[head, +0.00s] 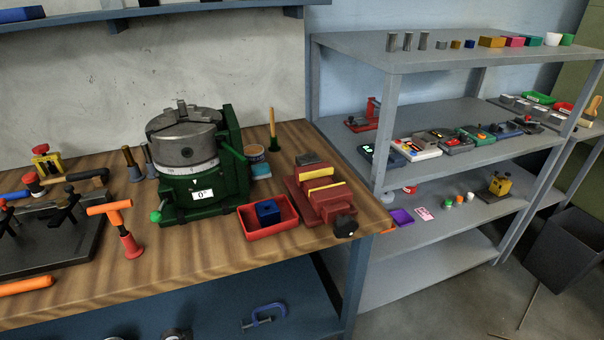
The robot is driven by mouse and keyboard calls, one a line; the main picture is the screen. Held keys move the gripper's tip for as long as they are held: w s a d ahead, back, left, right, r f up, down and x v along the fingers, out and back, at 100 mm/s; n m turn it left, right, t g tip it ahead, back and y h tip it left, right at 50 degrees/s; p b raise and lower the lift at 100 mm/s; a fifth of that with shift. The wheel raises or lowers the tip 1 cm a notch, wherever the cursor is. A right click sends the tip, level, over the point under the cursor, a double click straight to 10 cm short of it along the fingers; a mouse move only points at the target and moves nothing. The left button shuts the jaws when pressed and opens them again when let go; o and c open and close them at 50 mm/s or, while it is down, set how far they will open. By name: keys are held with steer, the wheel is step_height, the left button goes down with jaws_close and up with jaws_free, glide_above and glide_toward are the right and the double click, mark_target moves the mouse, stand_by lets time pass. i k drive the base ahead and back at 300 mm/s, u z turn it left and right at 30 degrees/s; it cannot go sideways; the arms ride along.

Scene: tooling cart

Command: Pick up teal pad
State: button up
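A small teal item (261,171) sits on the wooden workbench, just right of the green rotary table (203,190) and in front of a can (256,153). It may be the teal pad, but it is too small to tell its shape surely. A small green-teal block (533,41) also lies in the row on the top of the grey shelf. My gripper is not in view.
A red tray (268,224) holding a blue block and a red vise (321,196) stand in front of the teal item. A wooden-handled tool (272,128) stands behind it. The grey shelf unit (378,54) is to the right, with clear floor before it.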

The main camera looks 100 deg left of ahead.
mark_target(262, 171)
steer(key=i, duration=1.25)
steer(key=u, duration=3.85)
steer(key=i, duration=1.05)
steer(key=u, duration=0.05)
